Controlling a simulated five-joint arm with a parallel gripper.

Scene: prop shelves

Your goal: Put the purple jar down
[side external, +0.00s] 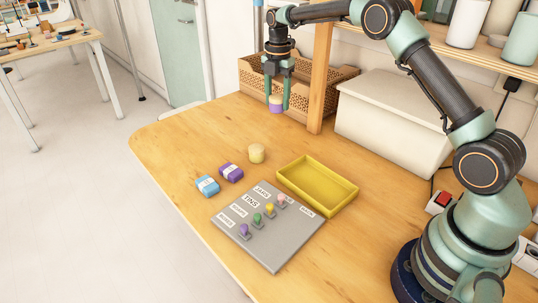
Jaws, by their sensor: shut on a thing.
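My gripper (277,103) is shut on the purple jar (277,108), which has a pale cream lid at its top. The jar hangs upright between the two green fingers, in the air above the wooden table (180,140). The fingers cover its sides. A cardboard-brown perforated crate (300,80) stands behind it.
A grey panel (270,250) with coloured knobs lies in front. A wooden post (320,80) and a white box (385,125) stand right.

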